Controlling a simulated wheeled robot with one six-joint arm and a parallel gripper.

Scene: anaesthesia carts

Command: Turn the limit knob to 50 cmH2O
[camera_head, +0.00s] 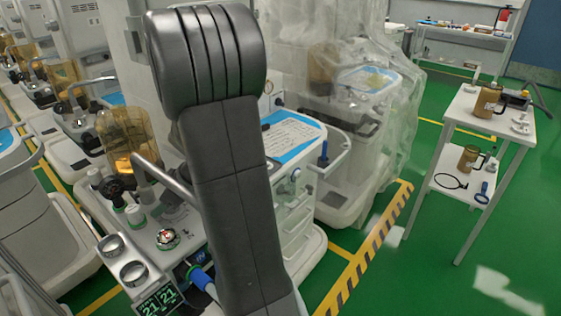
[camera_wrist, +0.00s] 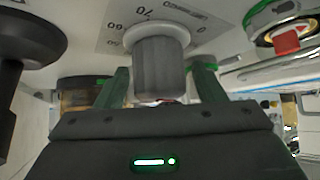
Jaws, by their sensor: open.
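The limit knob (camera_wrist: 160,70) is a grey ribbed cylinder on a white collar in the wrist view. Its scale plate (camera_wrist: 118,36) shows 70 and 60 beside the collar; the other markings are hard to read, and I cannot tell the knob's exact setting. My gripper (camera_wrist: 161,80) is open, with one green finger on each side of the knob and a visible gap to it. In the head view my dark arm link covers the middle of the picture, and I cannot make out the gripper or the limit knob there.
In the wrist view a black round knob (camera_wrist: 30,38) is at left and a round gauge with a red part (camera_wrist: 288,40) at upper right. In the head view an amber canister (camera_head: 128,135) stands on the cart left of my arm. A white side table (camera_head: 510,130) is at right.

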